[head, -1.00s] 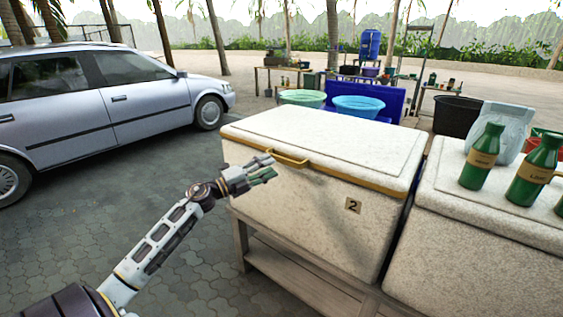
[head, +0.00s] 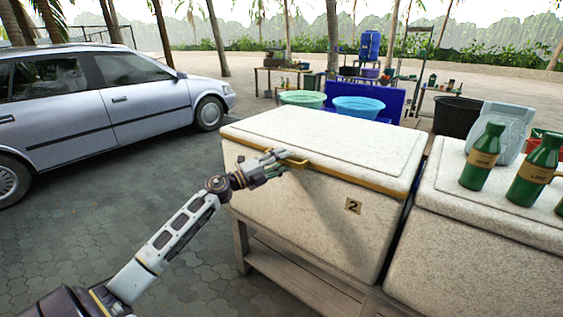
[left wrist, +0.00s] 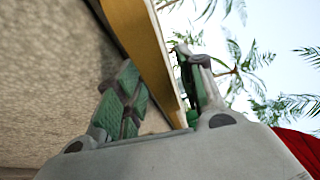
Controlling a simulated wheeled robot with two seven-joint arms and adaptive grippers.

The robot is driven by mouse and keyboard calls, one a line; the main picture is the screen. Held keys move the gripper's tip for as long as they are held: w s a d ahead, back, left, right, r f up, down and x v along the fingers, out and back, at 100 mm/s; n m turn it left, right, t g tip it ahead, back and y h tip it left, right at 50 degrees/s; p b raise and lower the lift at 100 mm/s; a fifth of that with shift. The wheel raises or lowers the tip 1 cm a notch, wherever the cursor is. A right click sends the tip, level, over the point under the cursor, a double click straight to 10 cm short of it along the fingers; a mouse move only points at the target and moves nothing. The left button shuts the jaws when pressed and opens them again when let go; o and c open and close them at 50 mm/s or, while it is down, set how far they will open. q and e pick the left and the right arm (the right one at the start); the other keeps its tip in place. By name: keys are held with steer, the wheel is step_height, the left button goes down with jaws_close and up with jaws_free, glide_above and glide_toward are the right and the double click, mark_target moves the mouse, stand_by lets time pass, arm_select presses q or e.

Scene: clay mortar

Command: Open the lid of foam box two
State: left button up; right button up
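Foam box two (head: 310,205), speckled white with a "2" label (head: 353,205) on its front, stands on a wooden stand. Its lid (head: 330,145) lies flat and closed, with yellow trim along its lower edge. Contact with the bar is unclear. My right gripper is not in view.
Basins (head: 358,107) sit behind box two. A silver car (head: 110,95) is at left; the paving between is clear.

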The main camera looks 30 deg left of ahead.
arm_select(q)
jaws_close()
stand_by(0.3)
steer(key=shift+r, duration=0.15)
stand_by(0.4)
